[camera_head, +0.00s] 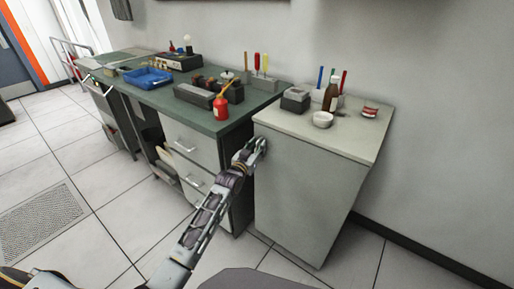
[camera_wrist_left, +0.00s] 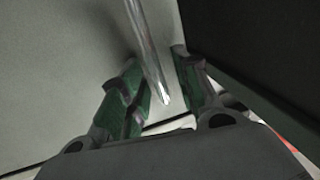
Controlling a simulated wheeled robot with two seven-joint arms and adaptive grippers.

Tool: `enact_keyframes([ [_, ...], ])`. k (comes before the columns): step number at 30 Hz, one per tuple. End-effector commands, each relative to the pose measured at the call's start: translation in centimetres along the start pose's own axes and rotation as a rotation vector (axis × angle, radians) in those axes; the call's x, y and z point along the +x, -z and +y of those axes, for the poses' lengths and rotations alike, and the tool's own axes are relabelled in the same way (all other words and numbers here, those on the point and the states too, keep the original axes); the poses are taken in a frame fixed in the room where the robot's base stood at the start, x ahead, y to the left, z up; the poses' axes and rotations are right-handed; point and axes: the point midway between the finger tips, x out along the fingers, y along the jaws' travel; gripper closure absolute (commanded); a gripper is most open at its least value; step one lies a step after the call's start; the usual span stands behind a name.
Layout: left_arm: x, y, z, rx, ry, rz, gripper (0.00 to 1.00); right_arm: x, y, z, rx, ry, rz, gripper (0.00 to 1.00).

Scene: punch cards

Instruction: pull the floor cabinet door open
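The pale grey floor cabinet (camera_head: 350,139) stands against the wall, right of the green-topped bench. Its door (camera_head: 305,195) faces me and looks closed. My left gripper (camera_head: 257,149) is at the upper left edge of the door and covers the handle in the head view. In the left wrist view, the metal bar handle (camera_wrist_left: 149,45) runs between the green-padded fingers of my left gripper (camera_wrist_left: 162,92). The fingers are apart, with the bar nearer the left finger and a gap to the right one. Whether the left finger touches it is unclear. My right gripper is out of view.
The green bench (camera_head: 205,121) with drawers (camera_head: 190,143) stands close left of the cabinet. A brown bottle (camera_head: 330,97), a white bowl (camera_head: 323,119) and a grey box (camera_head: 295,98) stand on the cabinet top. The tiled floor (camera_head: 340,268) before the cabinet is clear.

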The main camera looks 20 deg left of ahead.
Motion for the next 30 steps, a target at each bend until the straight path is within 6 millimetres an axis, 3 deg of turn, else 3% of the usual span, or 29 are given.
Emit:
enact_keyframes([
  [4, -0.01, 0.00, 0.01, 0.000, 0.000, 0.000, 0.70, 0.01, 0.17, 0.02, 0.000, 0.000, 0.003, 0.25],
  [11, -0.02, -0.01, -0.02, 0.000, 0.000, 0.000, 0.99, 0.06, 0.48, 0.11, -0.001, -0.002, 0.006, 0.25],
  [30, -0.36, 0.05, -0.42, -0.002, 0.010, 0.000, 1.00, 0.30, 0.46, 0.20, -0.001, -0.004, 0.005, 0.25],
])
